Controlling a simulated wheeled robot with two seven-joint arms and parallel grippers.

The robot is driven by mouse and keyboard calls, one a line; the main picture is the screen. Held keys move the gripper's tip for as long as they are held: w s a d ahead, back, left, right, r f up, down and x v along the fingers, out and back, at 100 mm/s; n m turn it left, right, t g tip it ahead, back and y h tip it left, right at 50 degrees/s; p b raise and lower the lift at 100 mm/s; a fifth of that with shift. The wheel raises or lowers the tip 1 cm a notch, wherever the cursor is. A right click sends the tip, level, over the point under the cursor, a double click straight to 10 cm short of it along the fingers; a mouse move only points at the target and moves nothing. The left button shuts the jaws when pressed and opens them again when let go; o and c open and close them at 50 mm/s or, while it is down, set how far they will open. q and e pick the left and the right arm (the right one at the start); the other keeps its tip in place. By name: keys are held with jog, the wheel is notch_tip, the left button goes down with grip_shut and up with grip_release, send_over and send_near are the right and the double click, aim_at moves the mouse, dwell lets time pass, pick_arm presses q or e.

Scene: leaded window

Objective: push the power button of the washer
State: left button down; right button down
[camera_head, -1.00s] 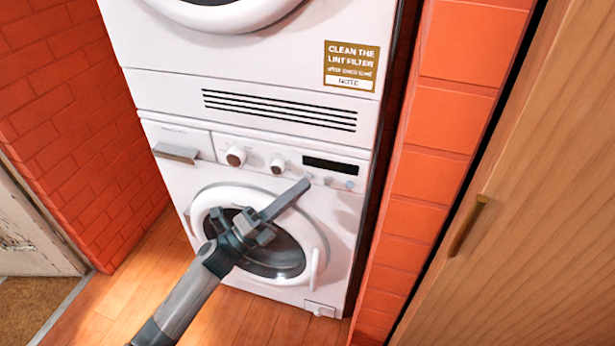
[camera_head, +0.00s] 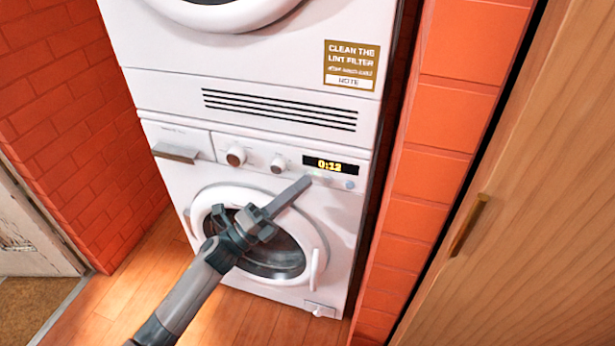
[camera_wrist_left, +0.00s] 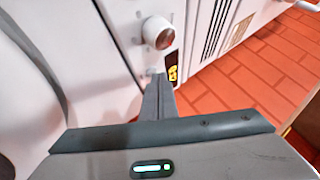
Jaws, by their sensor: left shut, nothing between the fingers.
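The white washer (camera_head: 177,186) is the lower machine of a stack. Its display (camera_head: 331,165) is lit and reads 0:12 in yellow; part of it also shows in the left wrist view (camera_wrist_left: 173,72). Below the display is a row of small buttons (camera_head: 350,184). My left gripper (camera_head: 306,181) is shut and empty, its fingertips at the left end of that row, covering or nearly covering the leftmost button. In the left wrist view the fingertips (camera_wrist_left: 160,78) are close to the panel beside the display. I cannot tell whether they touch a button. My right gripper is not in view.
The round door (camera_head: 312,250) bulges below the panel. A dryer (camera_head: 290,60) is stacked above. Brick walls (camera_head: 445,120) flank the machines; a wooden door (camera_head: 540,200) stands at right.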

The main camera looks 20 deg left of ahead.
pick_arm(q)
jog(key=shift+s, duration=0.6)
dwell(0.3)
jog(key=s+p, duration=0.1)
jog(key=s, duration=0.5)
jog(key=shift+p, duration=0.3)
